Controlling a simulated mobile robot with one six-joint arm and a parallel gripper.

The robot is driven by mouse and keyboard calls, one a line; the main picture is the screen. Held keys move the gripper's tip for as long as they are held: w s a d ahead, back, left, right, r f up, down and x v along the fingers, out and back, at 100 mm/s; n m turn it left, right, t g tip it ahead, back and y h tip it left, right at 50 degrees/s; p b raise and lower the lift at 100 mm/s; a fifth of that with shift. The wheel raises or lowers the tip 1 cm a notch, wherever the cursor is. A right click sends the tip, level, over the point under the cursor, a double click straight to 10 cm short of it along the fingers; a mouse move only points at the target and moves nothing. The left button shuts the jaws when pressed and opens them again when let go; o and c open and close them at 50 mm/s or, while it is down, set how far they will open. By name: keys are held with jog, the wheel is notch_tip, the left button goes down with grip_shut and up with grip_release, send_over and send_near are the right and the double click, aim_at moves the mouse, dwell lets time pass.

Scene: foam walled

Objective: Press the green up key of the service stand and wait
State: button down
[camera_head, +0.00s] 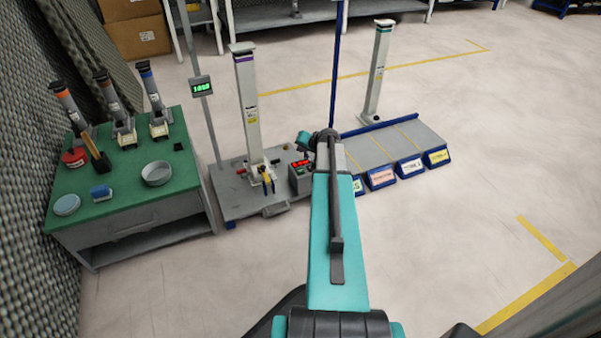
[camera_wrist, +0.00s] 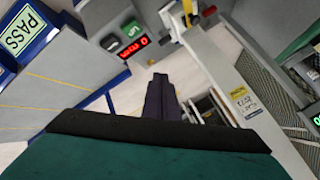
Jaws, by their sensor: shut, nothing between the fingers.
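The service stand (camera_head: 251,110) is a pale column with a purple band on a grey base, left of my arm in the head view. A small dark control box (camera_head: 300,178) with a red lit display stands at its right side. In the wrist view the box's red display (camera_wrist: 134,48) shows upside down, with a green key (camera_wrist: 131,30) and a dark key (camera_wrist: 110,43) beside it. My gripper (camera_wrist: 160,80) is shut and empty, its dark fingertips apart from the keys in the picture. I cannot make out the fingers in the head view.
A green-topped bench (camera_head: 120,185) with tools and tins stands at the left. Right of the stand is a low grey platform (camera_head: 405,138) with a second column (camera_head: 378,75) and several labelled blue bins. A green-lit display (camera_head: 201,88) hangs on a pole. The floor at right is clear.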

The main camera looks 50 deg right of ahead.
aim_at(302, 172)
jog(key=shift+f, duration=0.1)
jog(key=shift+f+b, duration=2.75)
jog(key=shift+f, duration=1.6)
